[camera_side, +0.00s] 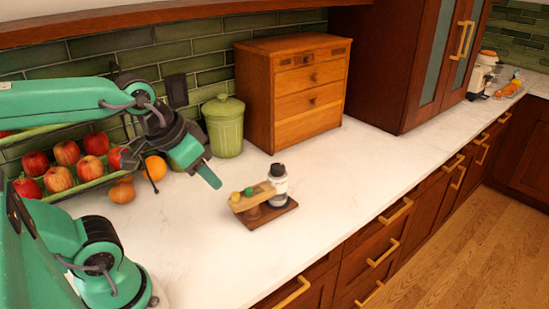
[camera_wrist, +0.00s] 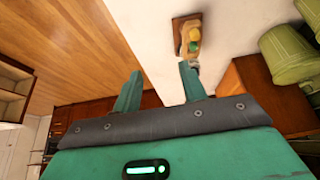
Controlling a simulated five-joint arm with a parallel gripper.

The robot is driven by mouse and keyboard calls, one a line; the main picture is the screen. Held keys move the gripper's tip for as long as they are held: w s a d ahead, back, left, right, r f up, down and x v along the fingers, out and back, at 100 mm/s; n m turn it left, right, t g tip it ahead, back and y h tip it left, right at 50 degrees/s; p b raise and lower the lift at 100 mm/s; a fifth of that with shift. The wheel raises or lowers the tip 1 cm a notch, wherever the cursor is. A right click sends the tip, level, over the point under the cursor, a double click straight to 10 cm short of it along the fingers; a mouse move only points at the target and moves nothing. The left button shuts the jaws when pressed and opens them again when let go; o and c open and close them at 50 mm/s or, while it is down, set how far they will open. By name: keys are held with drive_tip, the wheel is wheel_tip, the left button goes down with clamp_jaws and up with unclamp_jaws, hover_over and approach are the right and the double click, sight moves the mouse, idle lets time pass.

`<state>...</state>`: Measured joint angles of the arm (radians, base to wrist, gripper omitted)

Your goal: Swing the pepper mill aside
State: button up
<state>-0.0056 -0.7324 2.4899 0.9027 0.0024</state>
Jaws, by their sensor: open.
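The pepper mill (camera_side: 278,182), a dark-capped cylinder with a pale label, stands upright at the back right of a small wooden stand (camera_side: 285,209). A light wooden bar (camera_side: 248,197) with a green and a yellow knob sits raised over the stand's left part, its right end close to the mill. In the wrist view the stand (camera_wrist: 177,38) is at the top, and a finger seems to hide most of the mill. My gripper (camera_side: 211,178) is open and empty, above the counter to the left of the stand and apart from it. Both fingers (camera_wrist: 160,88) show in the wrist view.
A green lidded canister (camera_side: 224,127) and a wooden drawer box (camera_side: 292,90) stand behind the stand. A rack of apples (camera_side: 66,153) is at the left. The white counter (camera_side: 350,165) is clear to the right of the stand, up to its front edge.

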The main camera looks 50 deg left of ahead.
drive_tip(key=w, duration=0.1)
drive_tip(key=n+g, duration=0.2)
drive_tip(key=g, duration=0.4)
hover_over(235, 194)
drive_tip(key=shift+f, duration=3.7)
drive_tip(key=shift+d, duration=0.1)
drive_tip(key=shift+f, duration=3.9)
